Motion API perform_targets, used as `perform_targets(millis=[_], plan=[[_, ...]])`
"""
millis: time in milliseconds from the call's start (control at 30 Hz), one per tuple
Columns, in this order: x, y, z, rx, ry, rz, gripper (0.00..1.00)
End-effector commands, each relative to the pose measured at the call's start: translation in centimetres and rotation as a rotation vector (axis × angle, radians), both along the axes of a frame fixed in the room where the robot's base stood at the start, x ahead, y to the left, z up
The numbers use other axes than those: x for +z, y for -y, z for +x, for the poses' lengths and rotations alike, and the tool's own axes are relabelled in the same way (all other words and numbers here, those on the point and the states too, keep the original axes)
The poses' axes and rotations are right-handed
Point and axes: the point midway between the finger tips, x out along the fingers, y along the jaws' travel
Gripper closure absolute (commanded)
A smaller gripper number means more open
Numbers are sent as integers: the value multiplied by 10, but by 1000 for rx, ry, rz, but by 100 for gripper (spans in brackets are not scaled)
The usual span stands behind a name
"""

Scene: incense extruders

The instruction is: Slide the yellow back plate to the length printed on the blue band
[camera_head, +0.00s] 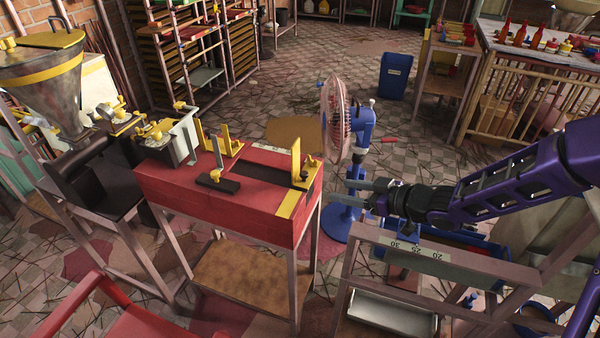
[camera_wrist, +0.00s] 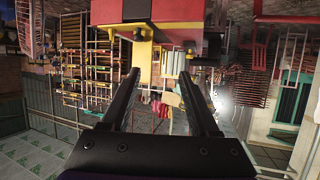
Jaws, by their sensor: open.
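An upright yellow plate (camera_head: 296,160), which looks like the back plate, stands near the right end of a red-topped bench (camera_head: 215,205). My gripper (camera_head: 350,191) is open and empty to the right of the bench end, apart from the plate. In the wrist view my gripper (camera_wrist: 165,85) has its fingers spread, with a yellow piece (camera_wrist: 143,50) under a red and dark block beyond them. I cannot make out a blue band with a printed length.
A blue fan (camera_head: 340,125) stands just behind my gripper. A pale scale (camera_head: 415,250) marked 20, 25 and 30 lies on a frame in front of a blue tray (camera_head: 495,247). A metal hopper (camera_head: 50,85) is at left. Tiled floor is open behind the bench.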

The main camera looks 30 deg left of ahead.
Motion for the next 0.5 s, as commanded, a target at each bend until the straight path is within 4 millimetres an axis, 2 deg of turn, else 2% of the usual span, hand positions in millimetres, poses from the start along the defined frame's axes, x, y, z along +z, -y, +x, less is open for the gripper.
perform_targets(millis=[167, 500], plan=[[6, 15, -2, -4, 3, -2, 39], [38, 87, -19, -4, 4, -3, 39]])
